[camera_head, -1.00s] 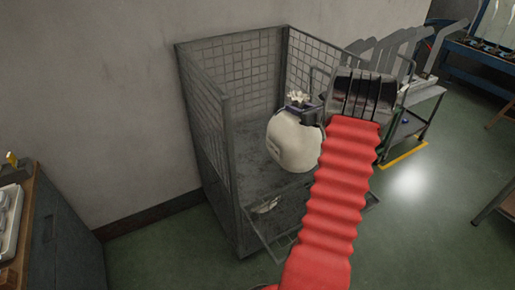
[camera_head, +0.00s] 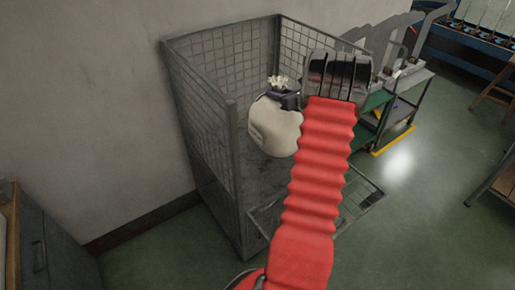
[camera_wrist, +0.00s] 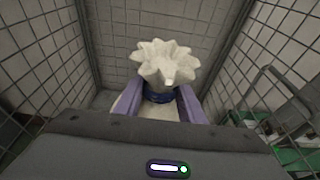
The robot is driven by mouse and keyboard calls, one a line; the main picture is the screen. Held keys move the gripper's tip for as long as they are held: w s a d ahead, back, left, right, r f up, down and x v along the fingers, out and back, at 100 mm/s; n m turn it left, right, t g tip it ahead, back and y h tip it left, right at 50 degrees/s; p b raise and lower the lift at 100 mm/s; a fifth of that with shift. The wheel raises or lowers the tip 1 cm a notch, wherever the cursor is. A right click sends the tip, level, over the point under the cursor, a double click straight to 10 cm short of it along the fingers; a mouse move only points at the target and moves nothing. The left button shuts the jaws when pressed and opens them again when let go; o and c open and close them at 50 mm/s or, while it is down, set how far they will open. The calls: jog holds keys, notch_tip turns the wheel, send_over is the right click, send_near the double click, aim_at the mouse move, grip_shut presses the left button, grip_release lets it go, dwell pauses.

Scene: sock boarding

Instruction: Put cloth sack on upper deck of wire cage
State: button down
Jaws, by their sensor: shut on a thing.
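The cream cloth sack (camera_head: 273,130) has a gathered, frilled top and a dark tie at its neck. My gripper (camera_head: 289,100) is shut on the sack's neck, and in the wrist view its two purple fingers (camera_wrist: 157,98) flank the blue tie. The sack is upright, inside the outline of the wire cage (camera_head: 203,88), over the upper deck (camera_head: 262,178). I cannot tell whether the sack's base touches the deck. The cage has mesh walls on its left, back and right, and its front is open. My red sleeved arm hides the deck's right part.
A mesh flap (camera_head: 355,197) juts out low at the cage's front. A trolley with grey sock boards (camera_head: 385,45) stands right of the cage. A blue bench (camera_head: 470,55) is at the far right, a grey cabinet (camera_head: 60,240) at lower left. Green floor between is clear.

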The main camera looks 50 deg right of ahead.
jog(key=shift+w+a+r, duration=0.1)
jog(key=shift+w+a, duration=0.05)
jog(key=shift+w, duration=0.1)
jog(key=shift+f, duration=3.15)
jog(key=shift+f, duration=1.95)
jog(key=c, duration=1.2)
grip_release()
